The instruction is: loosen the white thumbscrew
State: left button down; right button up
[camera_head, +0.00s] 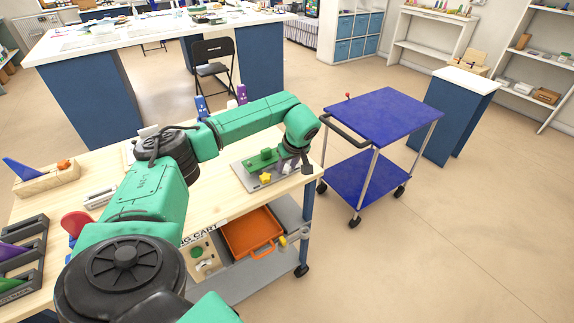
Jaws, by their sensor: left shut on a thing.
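A grey plate (248,177) lies at the right end of the wooden cart top. It carries a green block (262,158) and a yellow star-shaped knob (265,178). A small pale piece (286,168) sits between the yellow knob and my left gripper. My left gripper (306,169) points down at the plate's right end. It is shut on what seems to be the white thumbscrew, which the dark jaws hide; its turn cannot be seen. My right gripper is out of view.
An orange tray (252,232) sits on the cart's lower shelf. A blue trolley (385,112) stands close on the right. Two small bottles, blue (202,107) and purple (241,94), stand behind my forearm. A black folding chair (212,60) is behind the cart.

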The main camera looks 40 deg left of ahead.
pick_arm(q)
jog(key=n+g, duration=0.1)
jog(key=n, duration=0.2)
jog(key=shift+w+r+p, duration=0.1)
jog(key=shift+w+p, duration=0.05)
jog(key=shift+p, duration=0.2)
jog(key=n, duration=0.1)
jog(key=n+g, duration=0.1)
jog(key=n, duration=0.1)
jog(key=shift+w+n, duration=0.2)
jog(key=shift+n, duration=0.1)
jog(key=n+g, duration=0.1)
jog(key=n+b, duration=0.1)
jog(key=n, duration=0.1)
jog(key=shift+w+f+g, duration=0.1)
jog(key=shift+f+g, duration=0.1)
jog(key=shift+g, duration=0.2)
jog(key=shift+w+r+n+g+h+b, duration=0.1)
jog(key=shift+n+g+h+b, duration=0.3)
jog(key=shift+n+b, duration=1)
jog(key=shift+a+n, duration=0.1)
jog(key=shift+n, duration=0.3)
jog(key=shift+p, duration=0.3)
jog(key=c, duration=0.5)
grip_release()
jog(key=shift+o, duration=0.3)
jog(key=shift+r, duration=0.1)
